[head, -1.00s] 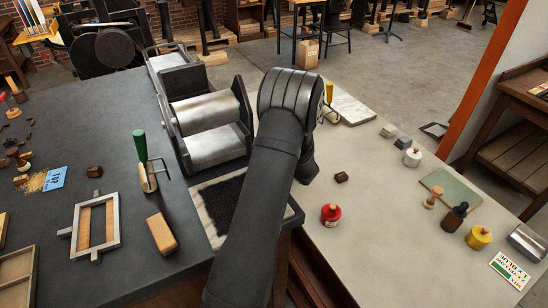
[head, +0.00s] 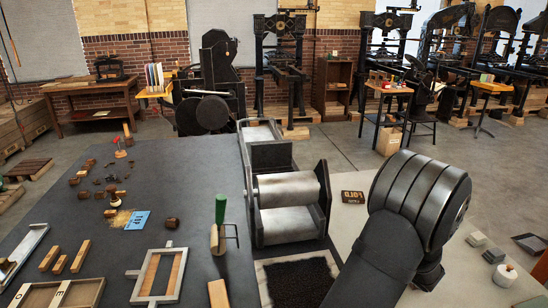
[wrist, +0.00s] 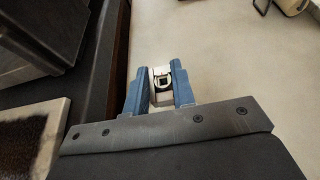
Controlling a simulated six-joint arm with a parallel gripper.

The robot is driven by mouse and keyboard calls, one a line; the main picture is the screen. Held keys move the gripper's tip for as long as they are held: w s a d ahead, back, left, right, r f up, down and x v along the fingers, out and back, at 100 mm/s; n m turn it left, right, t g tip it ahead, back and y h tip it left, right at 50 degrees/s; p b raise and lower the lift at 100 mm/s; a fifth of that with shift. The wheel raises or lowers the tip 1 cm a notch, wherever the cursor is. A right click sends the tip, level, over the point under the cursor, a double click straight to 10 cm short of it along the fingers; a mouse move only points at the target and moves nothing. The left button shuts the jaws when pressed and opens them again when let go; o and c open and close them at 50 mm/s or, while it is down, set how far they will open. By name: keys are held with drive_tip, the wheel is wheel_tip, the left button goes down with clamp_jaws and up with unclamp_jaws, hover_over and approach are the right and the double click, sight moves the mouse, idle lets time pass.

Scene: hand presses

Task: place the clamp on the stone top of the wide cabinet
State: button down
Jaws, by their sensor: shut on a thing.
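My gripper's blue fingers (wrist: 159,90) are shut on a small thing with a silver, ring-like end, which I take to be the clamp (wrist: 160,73). Only this end shows; the rest is hidden. In the wrist view the held thing is over a pale, smooth surface, which looks like the stone top (wrist: 235,65). I cannot tell its height or whether it touches. In the head view the stone top (head: 455,275) lies at the right, and my dark arm hides the gripper and the held thing.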

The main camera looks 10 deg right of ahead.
wheel_tip(320, 180, up, 11)
drive_tip(key=w+m+h, duration=0.2)
drive_tip(key=m+h, duration=0.2)
drive_tip(key=h, duration=0.1)
drive_tip(key=s+a+r+m+g+h, duration=0.3)
drive_tip(key=s+a+r+m, duration=0.1)
drive_tip(key=a+r, duration=0.4)
drive_tip(key=shift+s+h, duration=0.4)
drive_tip(key=shift+s, duration=0.2)
